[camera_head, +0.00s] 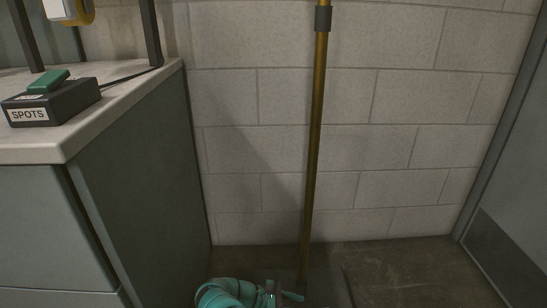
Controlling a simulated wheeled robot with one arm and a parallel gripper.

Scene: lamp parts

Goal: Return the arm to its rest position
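At the bottom edge, left of the centre, a teal rounded part of my arm shows, cut off by the frame. My gripper (279,294) seems to be at its right end, low in front of the foot of a brass pole. It is small and partly out of frame, so I cannot see whether its fingers are apart. I see nothing clearly held in it.
The brass lamp pole (316,130) with a dark collar stands upright before the block wall (415,100). A cabinet (135,190) with a pale worktop (110,115) fills the left, bearing a black "SPOTS" switch box (55,104). Floor (420,275) at right is clear, beside a grey door (515,190).

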